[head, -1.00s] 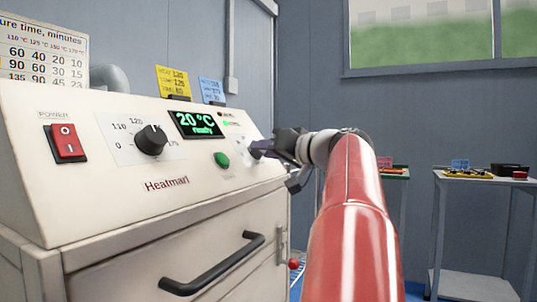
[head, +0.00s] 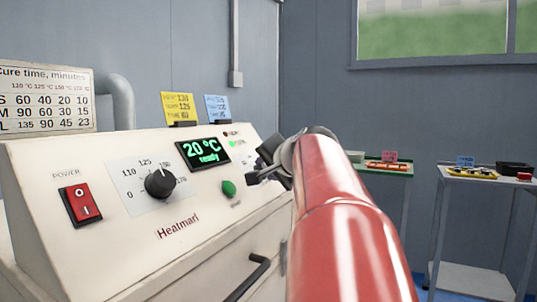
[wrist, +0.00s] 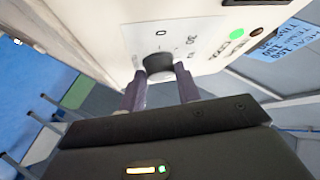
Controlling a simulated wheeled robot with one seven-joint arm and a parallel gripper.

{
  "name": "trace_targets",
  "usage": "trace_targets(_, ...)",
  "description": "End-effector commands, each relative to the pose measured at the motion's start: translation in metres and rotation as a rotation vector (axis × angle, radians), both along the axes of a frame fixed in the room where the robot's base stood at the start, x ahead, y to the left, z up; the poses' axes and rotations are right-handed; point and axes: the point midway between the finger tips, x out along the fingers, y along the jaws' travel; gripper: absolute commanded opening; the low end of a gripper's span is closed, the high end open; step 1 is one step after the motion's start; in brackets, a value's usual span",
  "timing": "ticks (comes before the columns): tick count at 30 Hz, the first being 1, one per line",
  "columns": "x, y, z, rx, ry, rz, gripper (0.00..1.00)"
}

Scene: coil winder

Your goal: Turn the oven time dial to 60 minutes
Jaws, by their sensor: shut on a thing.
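The oven (head: 110,235) has a sloped cream front panel. In the wrist view the dark round time dial (wrist: 159,64) sits on a white scale plate, with a 0 and a 30 legible. My gripper (wrist: 158,80) is shut on this dial, one purple-grey finger on each side. The dial's pointer cannot be made out. In the head view my gripper (head: 264,166) is at the panel's right end, where it and my red arm hide the time dial.
Left of it on the panel are a green button (head: 228,188), a display (head: 203,152) reading 20 °C ready, a temperature dial (head: 159,184) and a red power switch (head: 80,203). A yellow card (head: 178,107) and blue card (head: 216,107) stand on top. Two tables are at right.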

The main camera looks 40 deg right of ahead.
Motion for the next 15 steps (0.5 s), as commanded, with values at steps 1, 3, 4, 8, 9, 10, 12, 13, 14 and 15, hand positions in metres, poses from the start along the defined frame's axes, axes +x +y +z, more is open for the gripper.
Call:
trace_targets(1,0.0006,0.0011,0.0043,0.011,0.004,-0.008,0.1)
trace_targets(3,0.0009,0.0014,0.0036,0.024,0.008,-0.018,0.1)
trace_targets(4,0.001,0.0014,0.0032,0.029,0.009,-0.022,0.1)
trace_targets(8,0.0011,0.0014,0.0017,0.041,0.015,-0.032,0.1)
trace_targets(9,0.0011,0.0014,0.0014,0.042,0.015,-0.033,0.1)
trace_targets(10,0.0011,0.0014,0.0011,0.043,0.016,-0.034,0.1)
trace_targets(12,0.0012,0.0013,0.0008,0.044,0.015,-0.034,0.1)
trace_targets(13,0.0012,0.0013,0.0007,0.044,0.015,-0.034,0.1)
trace_targets(14,0.0012,0.0013,0.0007,0.044,0.015,-0.034,0.1)
trace_targets(15,0.0012,0.0013,0.0005,0.044,0.015,-0.034,0.1)
